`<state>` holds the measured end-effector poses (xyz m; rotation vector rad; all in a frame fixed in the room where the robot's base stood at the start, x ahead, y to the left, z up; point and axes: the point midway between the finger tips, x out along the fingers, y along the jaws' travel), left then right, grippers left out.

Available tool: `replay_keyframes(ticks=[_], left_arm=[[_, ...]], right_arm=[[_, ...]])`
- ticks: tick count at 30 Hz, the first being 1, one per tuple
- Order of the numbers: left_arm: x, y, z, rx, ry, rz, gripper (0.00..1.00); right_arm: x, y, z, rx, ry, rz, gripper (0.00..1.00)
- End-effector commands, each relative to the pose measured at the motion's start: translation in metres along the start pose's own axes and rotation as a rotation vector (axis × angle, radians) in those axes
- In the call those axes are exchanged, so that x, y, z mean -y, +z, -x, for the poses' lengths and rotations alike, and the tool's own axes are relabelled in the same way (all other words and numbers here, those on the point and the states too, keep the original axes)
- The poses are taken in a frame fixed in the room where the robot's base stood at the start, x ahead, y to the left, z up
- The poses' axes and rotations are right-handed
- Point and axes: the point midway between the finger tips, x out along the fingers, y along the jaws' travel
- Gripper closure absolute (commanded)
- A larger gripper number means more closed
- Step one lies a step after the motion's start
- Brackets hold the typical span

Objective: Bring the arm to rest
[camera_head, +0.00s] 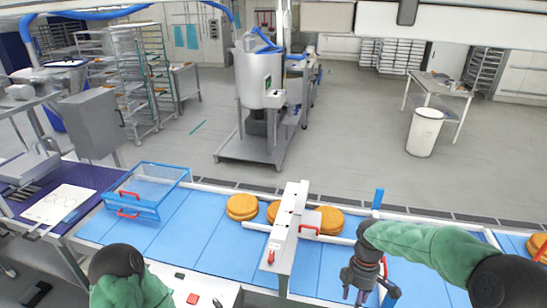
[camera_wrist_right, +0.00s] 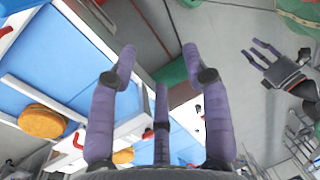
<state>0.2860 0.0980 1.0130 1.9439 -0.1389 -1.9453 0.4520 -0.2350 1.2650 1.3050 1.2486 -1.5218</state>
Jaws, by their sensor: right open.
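My right gripper (camera_head: 368,296) hangs at the lower right of the head view, in front of the blue conveyor, with its arm in a green sleeve. Its purple fingers stand apart in the right wrist view (camera_wrist_right: 158,68), with nothing between them. My left arm (camera_head: 125,280) shows at the lower left of the head view, its gripper outside that picture. The left gripper (camera_wrist_right: 262,52) shows at the upper right of the right wrist view, its fingers apart and empty.
A blue conveyor (camera_head: 205,215) carries several round cakes (camera_head: 242,206). A metal bridge (camera_head: 290,225) with a red handle crosses it. A clear blue-framed bin (camera_head: 150,190) stands at left. A white panel with buttons (camera_head: 215,290) lies between my arms.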

Motion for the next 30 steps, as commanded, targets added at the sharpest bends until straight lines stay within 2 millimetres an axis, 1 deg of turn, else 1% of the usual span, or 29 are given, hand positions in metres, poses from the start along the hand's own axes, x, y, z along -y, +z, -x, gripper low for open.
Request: replay_keyframes(ticks=[2,3,8,13,17,20,23,26,27,29,30], left_arm=[[0.000,0.000,-0.001,-0.001,0.000,0.000,0.60],[0.002,-0.001,-0.005,-0.002,0.000,0.000,0.60],[0.005,-0.001,-0.014,-0.001,0.000,0.000,0.60],[0.010,-0.002,-0.027,-0.001,0.000,0.000,0.60],[0.015,-0.002,-0.041,-0.001,0.000,0.000,0.60],[0.019,-0.002,-0.054,0.000,0.000,0.000,0.60],[0.026,-0.003,-0.072,0.000,0.000,0.000,0.60],[0.034,-0.004,-0.094,-0.001,0.000,0.000,0.60],[0.037,-0.004,-0.104,-0.001,0.000,0.000,0.60],[0.042,-0.005,-0.118,-0.001,0.000,0.000,0.60],[0.045,-0.005,-0.127,0.000,0.000,0.000,0.60]], right_arm=[[0.000,-0.001,-0.002,-0.001,-0.001,-0.001,0.51],[-0.001,-0.002,-0.011,-0.006,-0.003,-0.010,0.51],[-0.003,-0.009,-0.034,-0.026,-0.002,-0.047,0.51],[-0.004,-0.018,-0.066,-0.053,-0.004,-0.100,0.51],[-0.005,-0.026,-0.100,-0.081,-0.007,-0.157,0.51],[-0.004,-0.035,-0.131,-0.106,-0.012,-0.212,0.51],[-0.003,-0.044,-0.171,-0.138,-0.020,-0.288,0.51],[0.001,-0.056,-0.222,-0.178,-0.034,-0.391,0.51],[0.003,-0.061,-0.244,-0.195,-0.040,-0.439,0.51],[0.006,-0.068,-0.275,-0.219,-0.048,-0.513,0.51],[0.009,-0.072,-0.295,-0.235,-0.055,-0.564,0.51]])
